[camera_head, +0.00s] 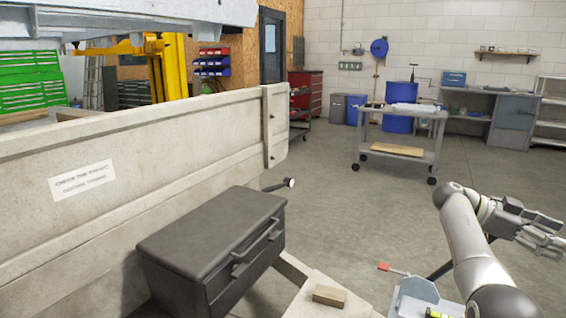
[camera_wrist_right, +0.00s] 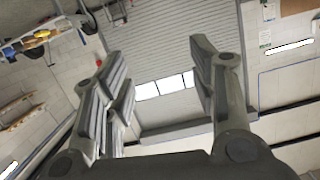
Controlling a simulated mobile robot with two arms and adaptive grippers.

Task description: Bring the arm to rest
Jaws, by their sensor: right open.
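My right arm (camera_head: 470,235) reaches up from the lower right in the head view. My right gripper (camera_head: 545,225) is at the right edge, held above the floor and pointing right, away from the trailer. In the right wrist view its fingers (camera_wrist_right: 160,90) are spread apart with nothing between them. A grey shutter door and bright windows show beyond the fingers. My left gripper is not in either view.
The pale trailer side (camera_head: 130,165) fills the left. A dark toolbox (camera_head: 215,240) stands before it. A small wooden block (camera_head: 329,296) lies on a pale surface at the bottom. A grey cart (camera_head: 405,130) stands farther back. The floor (camera_head: 350,220) between is clear.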

